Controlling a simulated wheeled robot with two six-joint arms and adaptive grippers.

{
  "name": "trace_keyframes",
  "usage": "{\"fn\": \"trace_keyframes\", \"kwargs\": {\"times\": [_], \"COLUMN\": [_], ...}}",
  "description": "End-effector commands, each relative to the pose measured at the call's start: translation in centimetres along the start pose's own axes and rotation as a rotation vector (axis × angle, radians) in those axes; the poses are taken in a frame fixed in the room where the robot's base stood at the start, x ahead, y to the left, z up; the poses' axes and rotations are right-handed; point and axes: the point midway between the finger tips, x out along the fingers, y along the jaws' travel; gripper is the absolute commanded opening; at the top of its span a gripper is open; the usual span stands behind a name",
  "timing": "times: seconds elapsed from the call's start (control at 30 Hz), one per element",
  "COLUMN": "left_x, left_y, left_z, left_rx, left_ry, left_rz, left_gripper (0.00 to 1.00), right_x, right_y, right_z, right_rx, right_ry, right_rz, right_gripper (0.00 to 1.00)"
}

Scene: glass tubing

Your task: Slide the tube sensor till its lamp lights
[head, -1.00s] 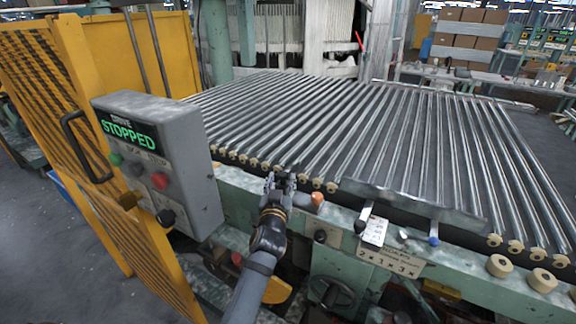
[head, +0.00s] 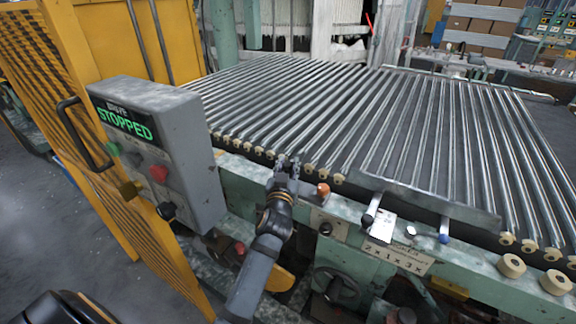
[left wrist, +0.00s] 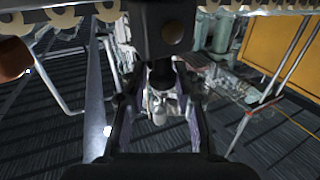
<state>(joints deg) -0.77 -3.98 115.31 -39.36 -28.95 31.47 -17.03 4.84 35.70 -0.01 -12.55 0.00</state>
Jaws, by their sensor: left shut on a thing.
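The tube sensor looks to be the black block (left wrist: 165,28) at the top middle of the left wrist view, with a dull brown round spot on its face and a dark stem below it. My left gripper (left wrist: 160,108) is shut on it, one finger on each side of the stem. In the head view the left gripper (head: 286,166) is at the front rail, by the roller ends, and mostly hides the sensor. I see no lit lamp on it. An orange-brown cap (head: 322,189) stands just right of the gripper. My right gripper is not in view.
The bed of steel rollers (head: 330,115) lies behind the rail. A grey control box (head: 165,150) reading STOPPED stands left of my arm, beside yellow guarding (head: 45,60). Levers (head: 373,208) and a number plate (head: 398,257) are on the rail to the right.

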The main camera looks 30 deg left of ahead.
Motion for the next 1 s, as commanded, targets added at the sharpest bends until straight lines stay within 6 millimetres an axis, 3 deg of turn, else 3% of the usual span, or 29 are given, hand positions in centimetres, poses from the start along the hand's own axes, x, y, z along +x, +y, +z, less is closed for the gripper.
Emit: {"fn": "trace_keyframes", "kwargs": {"times": [0.1, 0.33, 0.37, 0.47, 0.77, 0.87, 1.0], "left_x": [0.2, 0.2, 0.2, 0.2, 0.2, 0.2, 0.3], "left_y": [-0.4, -0.5, -0.5, -0.5, -0.5, -0.5, -0.5], "left_z": [0.5, 0.2, 0.2, 0.2, -0.1, -1.2, -4.3], "left_rx": [0.001, 0.0, 0.0, 0.001, 0.0, -0.003, -0.003], "left_ry": [-0.002, -0.005, -0.005, -0.004, -0.002, 0.003, 0.004], "left_rz": [0.0, -0.001, -0.001, -0.001, -0.001, -0.001, -0.002], "left_gripper": [0.0, 0.0, 0.33, 0.46, 0.46, 0.46, 0.46], "right_x": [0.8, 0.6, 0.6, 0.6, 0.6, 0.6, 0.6], "right_y": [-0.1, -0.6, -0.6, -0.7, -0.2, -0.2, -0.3], "right_z": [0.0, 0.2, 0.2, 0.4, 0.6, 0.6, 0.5], "right_rx": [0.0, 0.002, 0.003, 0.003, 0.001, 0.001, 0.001], "right_ry": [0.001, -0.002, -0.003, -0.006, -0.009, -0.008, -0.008], "right_rz": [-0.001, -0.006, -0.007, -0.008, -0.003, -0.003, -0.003], "right_gripper": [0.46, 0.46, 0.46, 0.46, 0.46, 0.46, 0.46]}}
